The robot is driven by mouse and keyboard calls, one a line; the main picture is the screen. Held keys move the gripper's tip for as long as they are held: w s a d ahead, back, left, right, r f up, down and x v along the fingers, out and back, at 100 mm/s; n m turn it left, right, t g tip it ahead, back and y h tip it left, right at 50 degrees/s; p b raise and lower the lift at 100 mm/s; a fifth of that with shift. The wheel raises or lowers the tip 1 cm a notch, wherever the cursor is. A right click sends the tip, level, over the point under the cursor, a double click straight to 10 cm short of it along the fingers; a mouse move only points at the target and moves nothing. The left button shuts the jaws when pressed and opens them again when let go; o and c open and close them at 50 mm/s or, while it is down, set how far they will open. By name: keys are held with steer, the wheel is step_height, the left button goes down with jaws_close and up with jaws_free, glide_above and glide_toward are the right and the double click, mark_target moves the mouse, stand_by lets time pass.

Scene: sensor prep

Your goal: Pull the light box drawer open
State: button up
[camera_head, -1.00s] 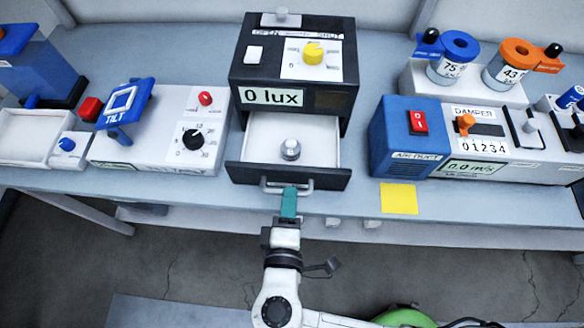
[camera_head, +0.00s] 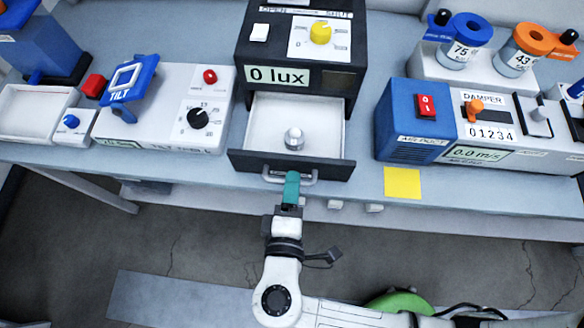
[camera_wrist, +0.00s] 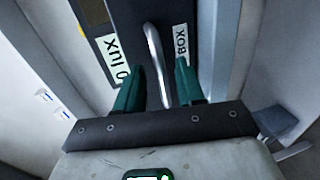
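The light box (camera_head: 300,50) is a dark housing with a "0 lux" display and a yellow knob. Its drawer (camera_head: 338,163) stands out from the housing, with a white interior and a small metal knob-like piece (camera_head: 294,139) inside. The metal drawer handle (camera_head: 308,179) is on the dark front. My gripper (camera_head: 291,178) is at the handle, its teal fingers overlapping it. In the wrist view the handle (camera_wrist: 155,55) runs between the two teal fingers (camera_wrist: 160,85), with gaps seen at both sides. The fingers are apart; contact with the handle is unclear.
A tilt device (camera_head: 165,125) with a black dial stands to the left. A blue and white damper unit (camera_head: 410,120) stands to the right. A yellow note (camera_head: 402,183) lies on the grey bench (camera_head: 225,172). The space in front of the bench edge is open.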

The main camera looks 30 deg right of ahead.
steer(key=b+v, duration=0.1)
steer(key=v, duration=0.9)
steer(key=shift+s+a+b, duration=0.2)
steer(key=shift+s+b, duration=0.1)
steer(key=shift+b, duration=0.05)
